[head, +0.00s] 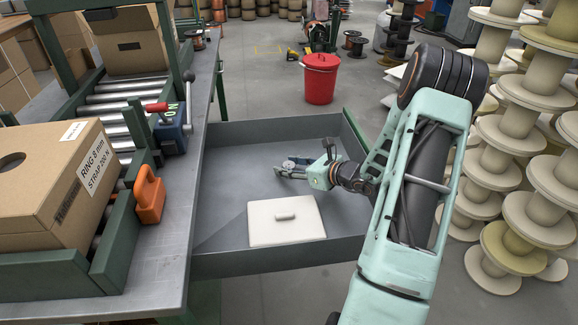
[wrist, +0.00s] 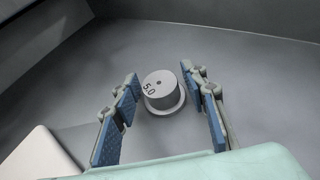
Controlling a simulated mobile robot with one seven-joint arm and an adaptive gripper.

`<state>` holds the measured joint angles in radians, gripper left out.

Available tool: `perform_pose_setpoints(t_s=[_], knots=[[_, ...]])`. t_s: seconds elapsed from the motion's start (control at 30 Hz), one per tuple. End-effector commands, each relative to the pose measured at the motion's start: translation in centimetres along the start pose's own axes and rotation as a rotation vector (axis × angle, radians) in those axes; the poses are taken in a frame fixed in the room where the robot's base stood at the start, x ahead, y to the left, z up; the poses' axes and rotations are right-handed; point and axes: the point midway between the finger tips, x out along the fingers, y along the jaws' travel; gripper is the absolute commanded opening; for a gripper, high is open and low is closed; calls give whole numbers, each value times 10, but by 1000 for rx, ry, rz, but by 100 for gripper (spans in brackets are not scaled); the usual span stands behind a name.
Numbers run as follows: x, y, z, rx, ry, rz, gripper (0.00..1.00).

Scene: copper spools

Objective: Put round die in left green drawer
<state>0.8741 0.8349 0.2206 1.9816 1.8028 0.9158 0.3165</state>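The round die (wrist: 161,91) is a small grey cylinder with a wider base rim, marked "5.0" on top. It rests upright on the drawer floor, and in the head view (head: 288,165) it is small beside my fingers. The open green drawer (head: 357,130) has a grey inside and sticks out from the workbench. My gripper (wrist: 163,110) is inside the drawer, open, with its two blue-padded fingers on either side of the die. My gripper also shows in the head view (head: 296,168).
A white square lid with a handle (head: 287,221) lies in the drawer's near part. The workbench (head: 201,120) to the left carries cardboard boxes (head: 58,185) on a roller conveyor. A red bin (head: 320,78) stands behind the drawer, and stacked spools (head: 540,150) stand at the right.

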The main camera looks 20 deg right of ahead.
Motion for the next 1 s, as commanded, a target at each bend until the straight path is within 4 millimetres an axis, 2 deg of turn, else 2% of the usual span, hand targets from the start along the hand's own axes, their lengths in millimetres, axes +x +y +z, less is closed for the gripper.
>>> perform_pose_setpoints(t_s=[0.37, 0.73, 1.0], knots=[[-2, 0, 5, 0, 0, 0, 44], [-62, -1, 4, 1, 1, -3, 44], [-77, 0, 3, 0, 0, 0, 44]])
